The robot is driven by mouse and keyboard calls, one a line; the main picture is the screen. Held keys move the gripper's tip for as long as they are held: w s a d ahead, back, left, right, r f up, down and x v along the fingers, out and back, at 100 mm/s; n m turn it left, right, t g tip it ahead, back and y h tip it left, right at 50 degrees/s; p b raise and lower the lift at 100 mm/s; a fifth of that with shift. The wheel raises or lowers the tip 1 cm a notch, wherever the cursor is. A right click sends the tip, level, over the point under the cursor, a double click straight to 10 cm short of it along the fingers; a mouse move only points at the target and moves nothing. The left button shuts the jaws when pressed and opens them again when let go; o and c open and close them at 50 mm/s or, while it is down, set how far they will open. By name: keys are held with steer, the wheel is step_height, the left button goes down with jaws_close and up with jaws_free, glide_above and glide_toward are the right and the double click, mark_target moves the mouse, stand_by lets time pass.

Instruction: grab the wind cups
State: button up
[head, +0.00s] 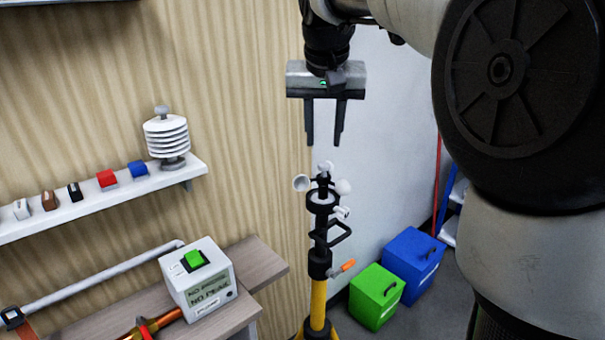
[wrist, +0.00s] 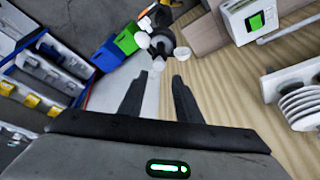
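The wind cups (head: 323,183) are small white and grey cups around a dark hub. They sit on top of a black fixture on a yellow pole (head: 318,305). My gripper (head: 324,143) is above them in the head view, pointing down, with its two dark fingers apart and nothing between them. In the wrist view the white cups (wrist: 158,62) show beyond the fingertips of my gripper (wrist: 158,82), apart from them. The lower part of the fixture is mostly hidden in the wrist view.
A shelf (head: 85,205) holds a white louvred sensor (head: 167,140) and several small blocks. A white box with a green button (head: 198,275) stands on a wooden bench (head: 258,262). Green (head: 376,297) and blue (head: 412,265) bins stand on the floor behind the pole.

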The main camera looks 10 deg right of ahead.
mark_target(323, 164)
steer(key=x, duration=0.8)
steer(key=shift+w+d+f, duration=0.1)
steer(key=shift+f, duration=0.25)
steer(key=shift+x, duration=2.6)
steer(key=shift+d, duration=0.1)
steer(key=c, duration=0.7)
